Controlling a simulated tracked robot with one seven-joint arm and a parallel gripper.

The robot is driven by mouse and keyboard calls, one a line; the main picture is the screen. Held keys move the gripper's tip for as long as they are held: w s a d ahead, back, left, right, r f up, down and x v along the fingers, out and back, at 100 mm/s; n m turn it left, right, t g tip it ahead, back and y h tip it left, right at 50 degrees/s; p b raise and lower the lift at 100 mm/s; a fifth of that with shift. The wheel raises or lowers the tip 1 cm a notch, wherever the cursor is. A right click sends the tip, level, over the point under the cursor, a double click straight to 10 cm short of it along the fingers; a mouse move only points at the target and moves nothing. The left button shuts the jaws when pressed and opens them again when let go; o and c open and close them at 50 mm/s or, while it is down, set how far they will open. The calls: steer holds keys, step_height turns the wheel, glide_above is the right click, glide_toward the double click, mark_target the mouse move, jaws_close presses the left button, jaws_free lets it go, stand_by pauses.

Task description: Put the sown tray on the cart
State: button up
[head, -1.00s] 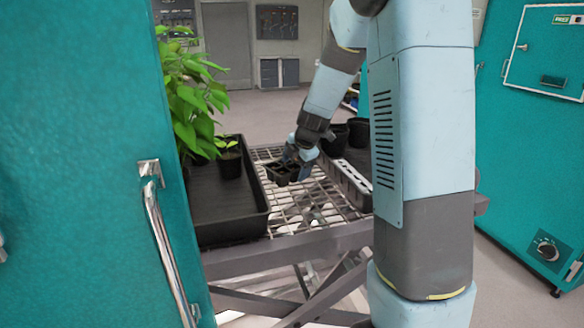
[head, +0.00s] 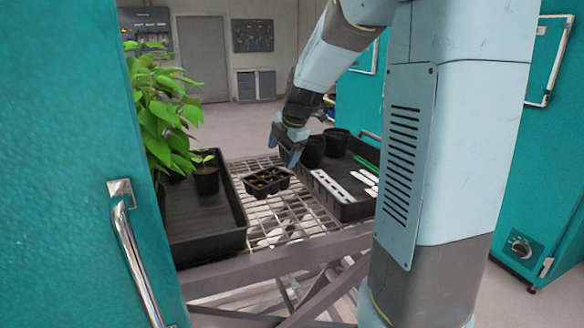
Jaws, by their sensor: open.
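The sown tray (head: 266,187) is a small black cell tray with brown soil in its cells. It sits on the wire-mesh top of the cart (head: 290,212), between two larger black trays. My gripper (head: 288,160) is open, above and just right of the small tray's back edge, and appears clear of it. My arm hides part of the cart's right side.
A black tray (head: 236,222) with leafy green plants (head: 160,115) and a small potted seedling (head: 206,176) fills the cart's left side. Another tray (head: 352,212) at right holds black pots (head: 336,141) and white labels. A teal chamber door (head: 70,180) stands close at left.

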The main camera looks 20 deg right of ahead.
steer(key=s+a+r+m, duration=0.1)
steer(key=s+r+m, duration=0.1)
steer(key=s+m, duration=0.9)
steer(key=s+a+r+m+h, duration=0.1)
steer(key=s+a+r+m, duration=0.1)
steer(key=s+m, duration=0.8)
steer(key=s, duration=0.8)
steer(key=shift+s+r+m+t+h, duration=0.25)
steer(key=shift+s+m+t+h, duration=0.05)
steer(key=shift+s+m, duration=0.1)
